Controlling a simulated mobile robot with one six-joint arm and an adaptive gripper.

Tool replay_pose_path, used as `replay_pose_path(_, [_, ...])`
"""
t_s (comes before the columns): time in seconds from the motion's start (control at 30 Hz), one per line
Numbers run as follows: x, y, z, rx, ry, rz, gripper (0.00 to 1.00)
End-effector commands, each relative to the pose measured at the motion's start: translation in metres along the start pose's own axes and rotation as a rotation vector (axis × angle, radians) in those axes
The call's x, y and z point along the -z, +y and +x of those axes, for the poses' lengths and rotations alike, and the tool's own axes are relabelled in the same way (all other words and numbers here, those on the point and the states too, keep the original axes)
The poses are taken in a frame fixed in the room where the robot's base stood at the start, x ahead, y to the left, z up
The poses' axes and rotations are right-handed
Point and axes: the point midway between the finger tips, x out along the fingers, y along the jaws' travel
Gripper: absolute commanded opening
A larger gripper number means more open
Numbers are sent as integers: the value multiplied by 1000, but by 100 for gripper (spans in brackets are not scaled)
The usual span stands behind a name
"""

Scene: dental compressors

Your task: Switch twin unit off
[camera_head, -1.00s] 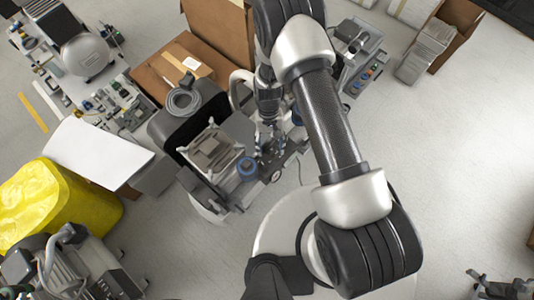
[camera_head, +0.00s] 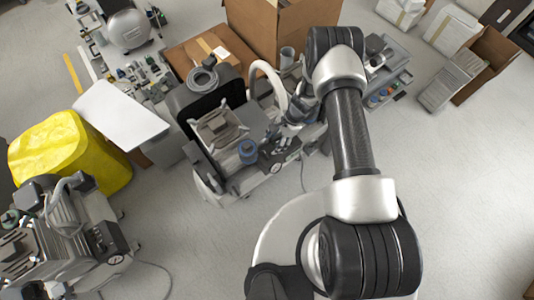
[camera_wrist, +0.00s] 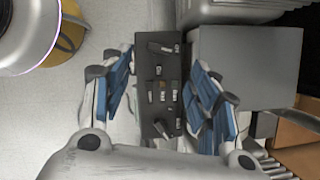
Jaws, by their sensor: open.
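A compressor unit with a dark tank housing and a grey top (camera_head: 218,128) stands at the centre of the head view. Its dark switch panel (camera_head: 279,152) faces the front right. A second compressor (camera_head: 50,235) with a dark panel (camera_head: 110,241) stands at the lower left. I cannot tell from any label which one is the twin unit. In the wrist view, a dark panel with several small switches (camera_wrist: 159,88) lies beyond and between my fingers. My gripper (camera_wrist: 160,72) is open and empty, with blue pads apart on either side. Switch positions are too small to read.
A grey box (camera_wrist: 245,70) adjoins the panel in the wrist view. A yellow covered bin (camera_head: 65,150), a white board (camera_head: 120,112), cardboard boxes (camera_head: 265,30) and a grey cart (camera_head: 385,85) stand around.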

Motion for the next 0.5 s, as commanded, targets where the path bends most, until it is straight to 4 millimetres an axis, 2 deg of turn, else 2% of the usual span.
replay_pose_path(0.03, [1, 1, 15, -3, 0, -1, 55])
replay_pose_path(0.2, [0, 1, 51, -2, -1, -2, 55])
replay_pose_path(0.33, [0, 1, 73, -2, 0, -3, 55])
replay_pose_path(0.5, [0, 0, 90, -1, 0, -3, 55])
